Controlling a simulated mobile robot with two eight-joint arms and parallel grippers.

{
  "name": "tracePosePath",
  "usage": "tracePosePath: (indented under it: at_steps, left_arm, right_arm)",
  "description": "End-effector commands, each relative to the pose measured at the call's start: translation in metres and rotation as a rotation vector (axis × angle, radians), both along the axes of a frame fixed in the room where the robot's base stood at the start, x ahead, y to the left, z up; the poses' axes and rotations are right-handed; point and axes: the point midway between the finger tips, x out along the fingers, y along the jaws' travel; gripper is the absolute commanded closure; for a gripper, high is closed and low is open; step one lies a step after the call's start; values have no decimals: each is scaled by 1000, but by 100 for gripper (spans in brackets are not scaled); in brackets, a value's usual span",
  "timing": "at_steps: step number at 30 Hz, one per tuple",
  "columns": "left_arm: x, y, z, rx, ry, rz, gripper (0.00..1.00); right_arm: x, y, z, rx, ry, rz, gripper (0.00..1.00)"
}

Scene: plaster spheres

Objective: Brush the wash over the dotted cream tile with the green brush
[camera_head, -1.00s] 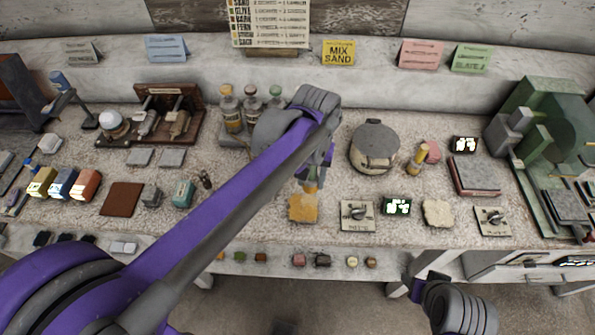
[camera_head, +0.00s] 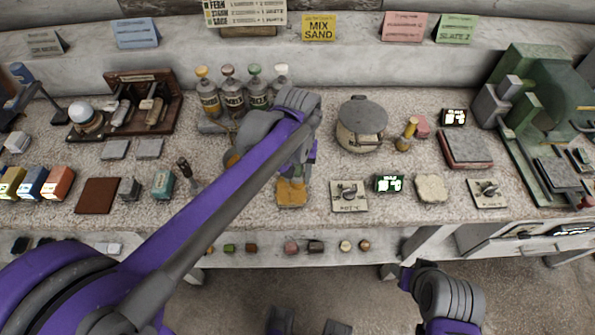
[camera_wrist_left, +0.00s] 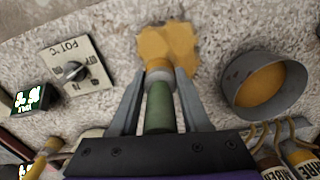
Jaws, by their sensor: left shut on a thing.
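My left gripper (camera_wrist_left: 158,90) is shut on the green brush (camera_wrist_left: 159,108), and its bristle end points at an irregular tile (camera_wrist_left: 180,38) coated orange. That tile also shows in the head view (camera_head: 291,196), just below my left gripper (camera_head: 296,170). No dots show on it, and whether the bristles touch it is unclear. A pale cream tile (camera_head: 432,188) lies farther right, beyond a dial plate; I cannot make out dots on it. A grey cup (camera_wrist_left: 236,76) of orange wash stands right of the brush in the wrist view. My right gripper (camera_head: 408,277) is low at right, its jaws unclear.
Dial plates (camera_head: 349,196) and (camera_head: 489,194) and a small display (camera_head: 389,184) lie near the tiles. A lidded pot (camera_head: 361,125) stands behind. Several bottles (camera_head: 231,92) stand behind my left arm. A yellow sign (camera_head: 319,28) reads MIX SAND.

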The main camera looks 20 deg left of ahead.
Motion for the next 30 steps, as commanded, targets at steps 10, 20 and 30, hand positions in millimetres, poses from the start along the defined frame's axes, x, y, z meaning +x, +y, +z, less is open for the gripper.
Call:
tracePosePath:
  at_steps: [10, 20, 30]
  left_arm:
    - [0, 0, -2, 0, 0, 0, 100]
    - [0, 0, -5, 0, 0, 0, 100]
    - [-6, -2, -4, 0, 0, 0, 100]
  right_arm:
    - [0, 0, -1, 0, 0, 0, 43]
    - [-1, 0, -3, 0, 1, 0, 43]
    - [0, 0, -2, 0, 1, 0, 43]
